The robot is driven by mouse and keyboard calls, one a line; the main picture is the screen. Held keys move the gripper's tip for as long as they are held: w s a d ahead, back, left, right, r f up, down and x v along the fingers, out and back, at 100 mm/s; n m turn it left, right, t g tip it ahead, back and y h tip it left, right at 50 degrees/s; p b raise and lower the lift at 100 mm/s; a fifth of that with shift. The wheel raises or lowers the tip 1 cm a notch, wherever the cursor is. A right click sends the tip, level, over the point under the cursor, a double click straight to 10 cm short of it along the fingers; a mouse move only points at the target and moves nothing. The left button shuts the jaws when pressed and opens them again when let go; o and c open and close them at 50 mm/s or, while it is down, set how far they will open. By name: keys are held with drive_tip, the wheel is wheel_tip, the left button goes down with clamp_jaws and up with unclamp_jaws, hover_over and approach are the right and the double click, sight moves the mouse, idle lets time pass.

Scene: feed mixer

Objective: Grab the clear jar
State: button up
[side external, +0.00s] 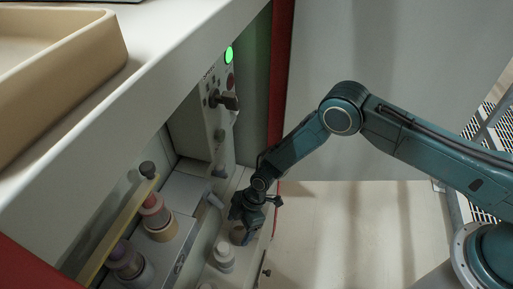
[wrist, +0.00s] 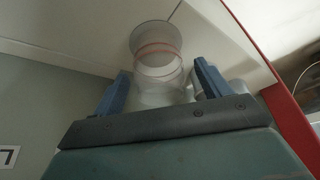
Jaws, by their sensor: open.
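The clear jar (wrist: 157,62) shows in the wrist view as a see-through cylinder with a faint pinkish band around it. It stands on a pale surface. My gripper (wrist: 161,74) is open, with one blue finger on each side of the jar's near part. I cannot tell whether either finger touches it. In the side view my gripper (side external: 243,218) points down low inside the machine's recess, and the jar is mostly hidden beneath it.
A white container (side external: 223,256) stands close by. A control panel (side external: 220,110) with a green light rises behind. A white ledge (side external: 150,75) overhangs the left.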

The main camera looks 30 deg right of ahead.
drive_tip(key=shift+x, duration=1.1)
drive_tip(key=shift+c, duration=0.3)
drive_tip(key=c, duration=1.1)
drive_tip(key=shift+r, duration=0.1)
drive_tip(key=shift+s+d+r, duration=0.1)
drive_tip(key=shift+d+r, duration=0.05)
drive_tip(key=shift+r, duration=0.15)
wheel_tip(320, 180, up, 6)
drive_tip(key=shift+f, duration=0.1)
drive_tip(key=s+d, duration=1.3)
drive_tip(key=s, duration=0.1)
drive_tip(key=shift+d, duration=0.4)
